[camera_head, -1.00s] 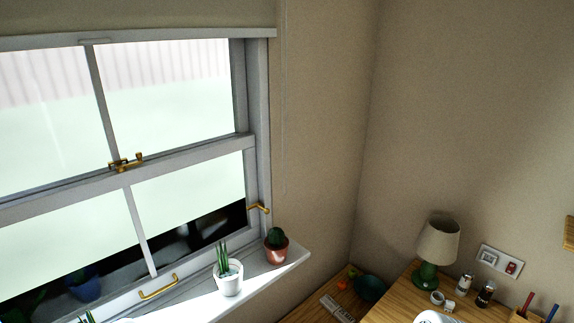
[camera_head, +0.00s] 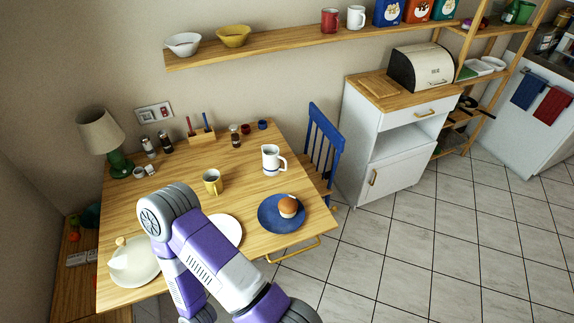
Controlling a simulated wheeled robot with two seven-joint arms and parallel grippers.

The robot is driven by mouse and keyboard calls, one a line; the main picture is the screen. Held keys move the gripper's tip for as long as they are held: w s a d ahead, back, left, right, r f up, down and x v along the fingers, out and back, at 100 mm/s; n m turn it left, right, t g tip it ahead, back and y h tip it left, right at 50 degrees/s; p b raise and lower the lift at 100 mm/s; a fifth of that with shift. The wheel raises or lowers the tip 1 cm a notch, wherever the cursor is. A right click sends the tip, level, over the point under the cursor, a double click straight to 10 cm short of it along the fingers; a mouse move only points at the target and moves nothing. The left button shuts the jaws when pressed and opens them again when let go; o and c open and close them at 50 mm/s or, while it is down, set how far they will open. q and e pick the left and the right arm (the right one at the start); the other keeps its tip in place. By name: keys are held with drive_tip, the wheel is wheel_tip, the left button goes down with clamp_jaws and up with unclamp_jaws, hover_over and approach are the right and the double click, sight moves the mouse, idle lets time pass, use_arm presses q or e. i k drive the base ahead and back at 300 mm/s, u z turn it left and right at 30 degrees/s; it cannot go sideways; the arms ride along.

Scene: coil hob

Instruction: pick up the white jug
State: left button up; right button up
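The white jug (camera_head: 270,160) stands upright on the wooden table (camera_head: 232,168), near its right end in the head view. It has a handle on its right side and a dark band near the base. One of my purple and grey arms (camera_head: 205,255) rises from the bottom over the front of the table, left of the jug and apart from it. No gripper fingers show in the view.
A yellow mug (camera_head: 212,182) and a blue plate with a bun (camera_head: 270,222) are near the jug. A white plate (camera_head: 228,232) is partly behind my arm. A blue chair (camera_head: 322,150) stands at the table's right end. A lamp (camera_head: 103,135) is far left.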

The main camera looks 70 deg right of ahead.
sight(271, 158)
drive_tip(key=z, duration=0.85)
drive_tip(key=i, duration=0.6)
drive_tip(key=z, duration=1.8)
